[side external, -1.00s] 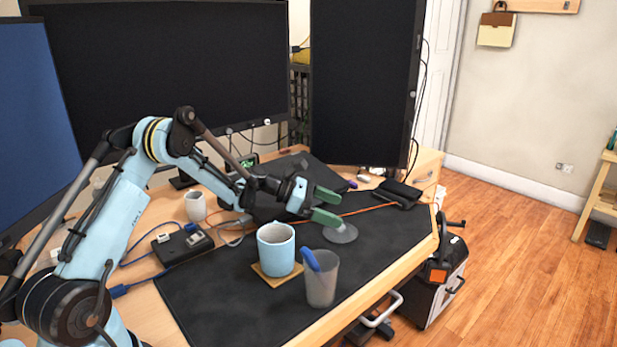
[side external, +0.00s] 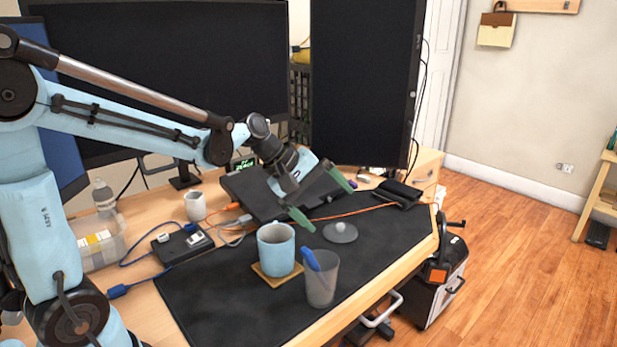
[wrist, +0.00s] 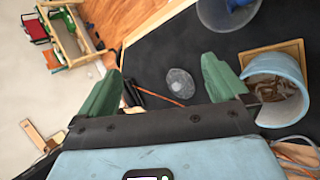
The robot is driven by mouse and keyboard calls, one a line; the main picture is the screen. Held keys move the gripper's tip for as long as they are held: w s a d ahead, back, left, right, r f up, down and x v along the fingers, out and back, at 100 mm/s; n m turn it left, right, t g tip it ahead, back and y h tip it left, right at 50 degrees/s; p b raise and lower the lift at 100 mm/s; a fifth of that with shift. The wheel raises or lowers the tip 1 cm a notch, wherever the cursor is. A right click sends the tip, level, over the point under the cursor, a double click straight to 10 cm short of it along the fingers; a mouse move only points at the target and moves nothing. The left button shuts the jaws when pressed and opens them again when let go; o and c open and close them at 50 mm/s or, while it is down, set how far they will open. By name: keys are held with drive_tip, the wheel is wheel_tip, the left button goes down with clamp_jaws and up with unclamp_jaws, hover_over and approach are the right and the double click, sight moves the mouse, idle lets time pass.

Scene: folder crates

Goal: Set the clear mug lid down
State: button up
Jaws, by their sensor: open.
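The clear mug lid (side external: 340,232) lies flat on the black desk mat, its knob up, to the right of the mug. In the wrist view the lid (wrist: 180,83) shows between my fingers, beyond their tips and apart from them. My gripper (side external: 327,203) is open wide and empty above the mat, just up and left of the lid; its green fingers also show in the wrist view (wrist: 160,75). The light blue mug (side external: 276,253) stands upright and uncovered on a wooden coaster (side external: 268,279); it also shows in the wrist view (wrist: 275,92).
A translucent cup (side external: 321,287) holding a blue item stands in front of the mug, near the desk's front edge. A black laptop-like slab (side external: 250,190), cables and a white cup (side external: 195,206) lie behind. The mat (side external: 390,235) right of the lid is clear.

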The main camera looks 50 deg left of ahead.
drive_tip(key=s+f+m+y, duration=0.1)
drive_tip(key=s+m+y, duration=0.3)
drive_tip(key=s+m, duration=0.9)
drive_tip(key=shift+s+d+f+m+y, duration=0.3)
drive_tip(key=shift+s+d+m+y, duration=0.15)
drive_tip(key=shift+s, duration=0.15)
